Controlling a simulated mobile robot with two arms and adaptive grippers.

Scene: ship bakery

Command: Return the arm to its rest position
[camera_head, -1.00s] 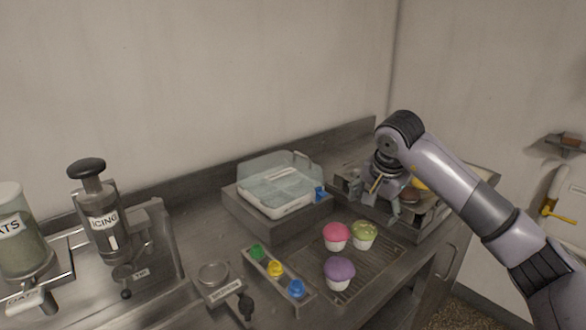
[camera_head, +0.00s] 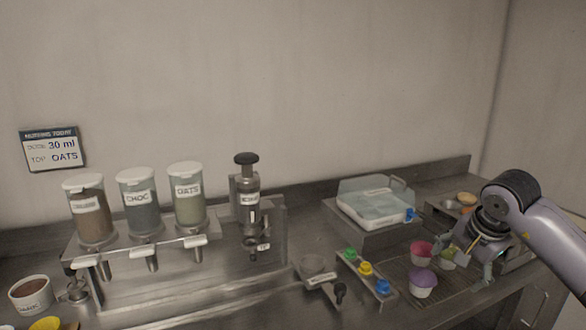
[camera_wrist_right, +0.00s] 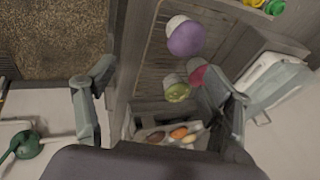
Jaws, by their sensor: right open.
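My right gripper (camera_head: 468,262) is at the right of the head view, above the right end of the counter. In the right wrist view its two fingers (camera_wrist_right: 165,95) are wide apart with nothing between them in their grasp. Below it, the green cupcake (camera_head: 450,258) is partly hidden by the gripper in the head view; it shows in the wrist view (camera_wrist_right: 177,92). A pink cupcake (camera_head: 421,252) and a purple cupcake (camera_head: 422,283) stand beside it on the grated tray (camera_head: 451,297). My left gripper is not in view.
Three labelled dispensers (camera_head: 139,205) and an icing press (camera_head: 247,205) stand at the left. A clear-lidded box (camera_head: 374,204) sits behind the cupcakes. Green, yellow and blue knobs (camera_head: 366,269) line a strip. A bin of rounded items (camera_wrist_right: 168,134) lies beyond the tray.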

